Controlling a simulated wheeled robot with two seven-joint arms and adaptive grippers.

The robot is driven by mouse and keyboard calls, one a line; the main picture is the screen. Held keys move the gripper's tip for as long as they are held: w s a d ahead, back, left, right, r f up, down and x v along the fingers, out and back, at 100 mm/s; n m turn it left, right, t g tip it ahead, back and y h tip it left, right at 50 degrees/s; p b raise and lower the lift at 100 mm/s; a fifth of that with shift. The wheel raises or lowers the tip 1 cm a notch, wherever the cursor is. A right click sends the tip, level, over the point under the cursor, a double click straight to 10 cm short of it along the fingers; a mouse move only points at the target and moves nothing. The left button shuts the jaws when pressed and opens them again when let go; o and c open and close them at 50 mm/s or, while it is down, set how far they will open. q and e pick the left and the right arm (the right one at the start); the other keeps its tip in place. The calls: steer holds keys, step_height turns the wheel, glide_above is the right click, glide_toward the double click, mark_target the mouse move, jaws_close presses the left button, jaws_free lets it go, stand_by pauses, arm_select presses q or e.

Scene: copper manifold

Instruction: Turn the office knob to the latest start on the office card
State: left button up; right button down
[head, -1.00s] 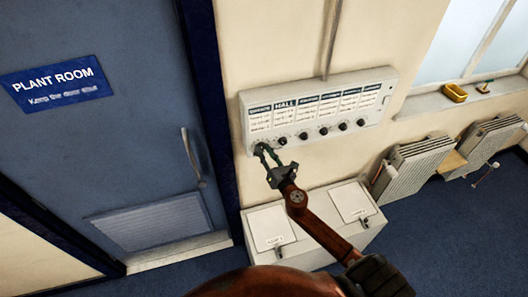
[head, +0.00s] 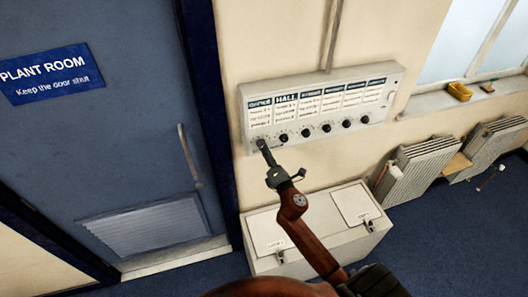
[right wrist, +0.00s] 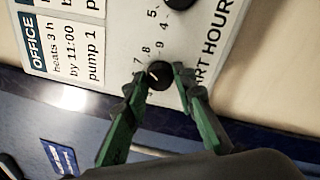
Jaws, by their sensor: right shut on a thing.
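The office knob (right wrist: 159,75) is small, round and black with a pale pointer mark. It sits on a white panel under the office card (head: 260,116). In the right wrist view the office card (right wrist: 67,43) reads "heats 3 h", "by 11:00", "pump 1". The numbers 7, 8 and 9 show around the knob; the pointer's exact setting is hard to read. My right gripper (head: 263,146) reaches up to the knob at the panel's left end. Its green fingers (right wrist: 158,78) are shut on the knob, one on each side. My left gripper is not in view.
The wall panel (head: 395,78) carries several more cards and black knobs to the right, close beside my gripper. A white cabinet (head: 310,222) stands below. A blue plant room door (head: 130,130) is at left; radiators (head: 415,170) and a windowsill are at right.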

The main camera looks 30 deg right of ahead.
steer(key=shift+m+b, duration=0.4)
steer(key=shift+m, duration=0.8)
steer(key=shift+h, duration=0.4)
steer(key=c, duration=1.6)
jaws_free()
steer(key=v, duration=1.2)
steer(key=shift+d+f, duration=0.1)
steer(key=shift+d, duration=0.1)
